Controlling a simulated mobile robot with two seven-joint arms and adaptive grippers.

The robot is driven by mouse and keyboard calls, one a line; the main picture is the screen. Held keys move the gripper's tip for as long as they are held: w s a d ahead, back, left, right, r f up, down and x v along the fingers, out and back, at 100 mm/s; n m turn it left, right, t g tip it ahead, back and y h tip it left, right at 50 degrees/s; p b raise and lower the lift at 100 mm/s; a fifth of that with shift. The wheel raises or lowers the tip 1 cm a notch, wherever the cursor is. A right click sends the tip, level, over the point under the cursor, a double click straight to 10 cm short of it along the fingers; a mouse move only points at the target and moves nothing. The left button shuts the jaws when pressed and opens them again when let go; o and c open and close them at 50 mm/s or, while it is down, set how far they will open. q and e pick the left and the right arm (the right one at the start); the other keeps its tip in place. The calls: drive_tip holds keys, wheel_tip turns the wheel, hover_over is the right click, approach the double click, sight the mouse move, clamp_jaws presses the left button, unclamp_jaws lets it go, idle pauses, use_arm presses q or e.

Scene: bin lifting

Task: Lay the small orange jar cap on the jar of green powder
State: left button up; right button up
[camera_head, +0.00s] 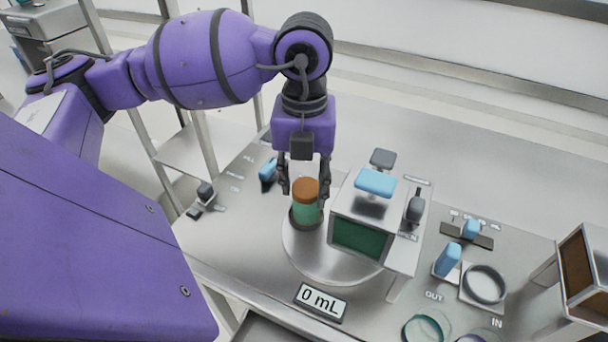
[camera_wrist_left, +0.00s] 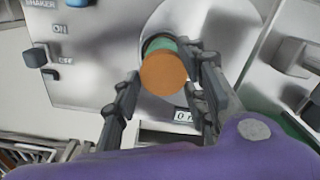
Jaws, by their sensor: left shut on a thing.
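The small orange jar cap (camera_head: 305,187) sits at the mouth of the jar of green powder (camera_head: 307,213), level and roughly centred. In the left wrist view the cap (camera_wrist_left: 164,72) hides most of the jar (camera_wrist_left: 160,44). The jar stands upright in a dark ring on a round metal plate (camera_head: 318,265). My left gripper (camera_head: 305,193) points down from above and is shut on the orange cap, one finger on each side. I cannot tell whether the cap fully rests on the rim. My right gripper is not in view.
A metal box with a dark green screen (camera_head: 359,238) and a blue top stands close right of the jar. A "0 mL" display (camera_head: 321,302) is in front. Blue switches (camera_head: 447,259) and a ring holder (camera_head: 485,284) lie farther right.

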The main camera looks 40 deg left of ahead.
use_arm(q)
drive_tip(key=shift+f, duration=0.4)
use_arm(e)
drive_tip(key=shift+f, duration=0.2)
use_arm(q)
drive_tip(key=shift+f+b, duration=0.1)
drive_tip(key=shift+b, duration=0.25)
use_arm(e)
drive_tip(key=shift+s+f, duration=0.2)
use_arm(q)
drive_tip(key=o, duration=0.8)
drive_tip(key=shift+o, duration=0.2)
drive_tip(key=o, duration=0.5)
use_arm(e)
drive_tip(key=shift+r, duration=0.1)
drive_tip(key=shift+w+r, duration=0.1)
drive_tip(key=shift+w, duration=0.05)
use_arm(q)
drive_tip(key=shift+r+p, duration=2.2)
drive_tip(key=shift+r, duration=1.85)
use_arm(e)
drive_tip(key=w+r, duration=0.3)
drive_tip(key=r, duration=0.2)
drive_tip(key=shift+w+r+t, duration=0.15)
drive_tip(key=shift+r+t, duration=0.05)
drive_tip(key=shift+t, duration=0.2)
